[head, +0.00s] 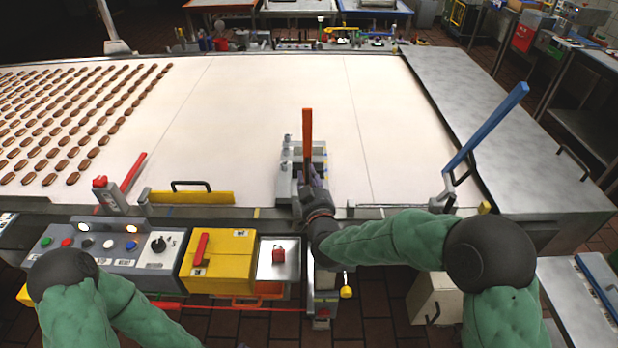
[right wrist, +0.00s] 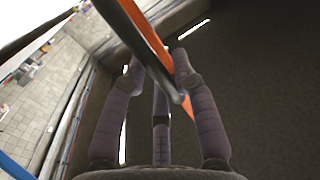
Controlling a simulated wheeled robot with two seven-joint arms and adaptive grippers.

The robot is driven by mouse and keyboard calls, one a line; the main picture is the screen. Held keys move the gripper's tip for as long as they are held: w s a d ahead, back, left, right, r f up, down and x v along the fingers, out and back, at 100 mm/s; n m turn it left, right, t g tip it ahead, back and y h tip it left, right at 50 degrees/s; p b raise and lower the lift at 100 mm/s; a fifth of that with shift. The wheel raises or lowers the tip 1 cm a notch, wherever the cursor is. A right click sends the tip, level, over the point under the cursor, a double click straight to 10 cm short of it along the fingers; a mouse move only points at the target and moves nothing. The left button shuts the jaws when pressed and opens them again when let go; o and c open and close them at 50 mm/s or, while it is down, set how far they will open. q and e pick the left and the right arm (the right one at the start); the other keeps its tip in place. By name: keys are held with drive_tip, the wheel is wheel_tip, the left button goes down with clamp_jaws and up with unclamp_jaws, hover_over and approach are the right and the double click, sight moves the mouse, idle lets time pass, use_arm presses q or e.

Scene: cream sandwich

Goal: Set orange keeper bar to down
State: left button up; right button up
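The orange keeper bar (head: 307,138) stands upright on a grey metal bracket (head: 284,185) at the front edge of the cream conveyor, in the head view. My right gripper (head: 312,182) is at the lower part of the bar. In the right wrist view, the orange bar (right wrist: 146,30) runs slantwise past the fingers of my right gripper (right wrist: 158,64), with a dark rod beside it. The fingertips are on both sides of the bar and rod; whether they press on them is unclear. My left arm shows at the bottom left, its gripper out of view.
A blue lever (head: 487,125) rises at the right and a red lever (head: 133,172) at the left. Several brown pieces lie on the belt's left side.

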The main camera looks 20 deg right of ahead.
clamp_jaws()
